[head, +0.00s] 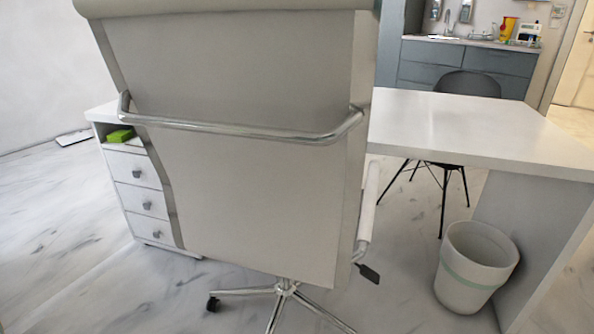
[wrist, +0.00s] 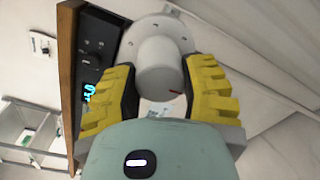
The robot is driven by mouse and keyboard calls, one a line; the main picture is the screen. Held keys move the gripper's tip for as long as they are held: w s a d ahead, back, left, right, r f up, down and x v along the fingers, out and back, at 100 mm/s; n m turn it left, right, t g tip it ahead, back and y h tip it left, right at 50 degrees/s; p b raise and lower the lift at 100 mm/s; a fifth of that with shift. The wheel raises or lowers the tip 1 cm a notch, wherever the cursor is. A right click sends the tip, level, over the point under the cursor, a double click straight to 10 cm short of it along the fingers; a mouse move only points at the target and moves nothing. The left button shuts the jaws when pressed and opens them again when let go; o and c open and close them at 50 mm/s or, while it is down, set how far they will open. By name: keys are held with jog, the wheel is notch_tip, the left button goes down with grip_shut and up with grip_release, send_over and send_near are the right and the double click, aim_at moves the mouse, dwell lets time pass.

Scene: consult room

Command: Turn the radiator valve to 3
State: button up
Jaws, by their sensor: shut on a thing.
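The radiator valve (wrist: 160,66) is a white round knob with a small red mark near its lower right edge, seen in the wrist view. Its wider pale base shows behind it at the top. My gripper (wrist: 163,84) has yellow ridged fingers on the left and right sides of the knob and is shut on it. No readable number shows on the knob. The head view shows neither the valve nor my gripper.
In the wrist view, a dark panel (wrist: 97,48) with cyan digits (wrist: 88,92) stands close left of the knob. In the head view, a big office chair (head: 240,190) blocks the middle, before a white desk (head: 470,130). A bin (head: 475,268) stands right.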

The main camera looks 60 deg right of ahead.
dwell(0.4)
jog(key=o, duration=1.2)
jog(key=shift+d, duration=0.1)
jog(key=shift+s+d+r, duration=0.1)
jog(key=shift+s+d, duration=0.1)
jog(key=shift+d, duration=1.75)
jog(key=shift+s+d, duration=0.15)
jog(key=shift+d, duration=1.85)
jog(key=shift+s+d+r, duration=0.1)
jog(key=shift+s+d, duration=0.1)
jog(key=shift+d, duration=1.75)
